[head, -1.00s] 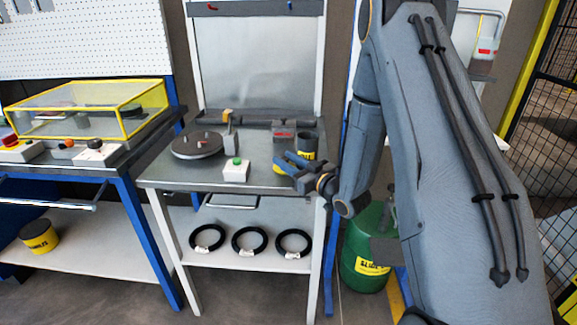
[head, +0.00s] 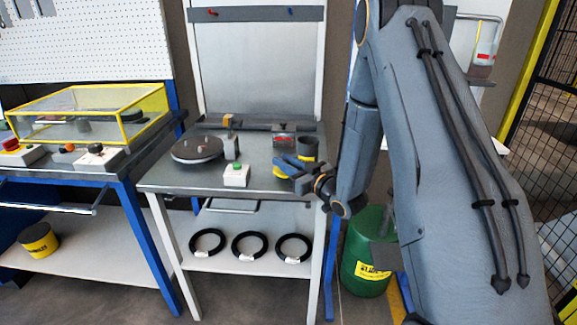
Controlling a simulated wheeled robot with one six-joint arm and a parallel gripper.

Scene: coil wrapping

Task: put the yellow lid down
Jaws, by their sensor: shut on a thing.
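My gripper (head: 284,167) is over the right front of the middle table, with its blue-grey jaws shut. A small yellow piece, which looks like the yellow lid (head: 280,173), shows at the jaws, low over the table top. Most of it is hidden by the fingers, and I cannot tell whether it touches the table.
A dark round turntable (head: 197,149) and a white box with a green button (head: 236,175) are left of the gripper. A yellow-framed clear cover (head: 85,113) sits on the left bench. Several black coils (head: 250,246) lie on the shelf. A green drum (head: 367,255) stands right.

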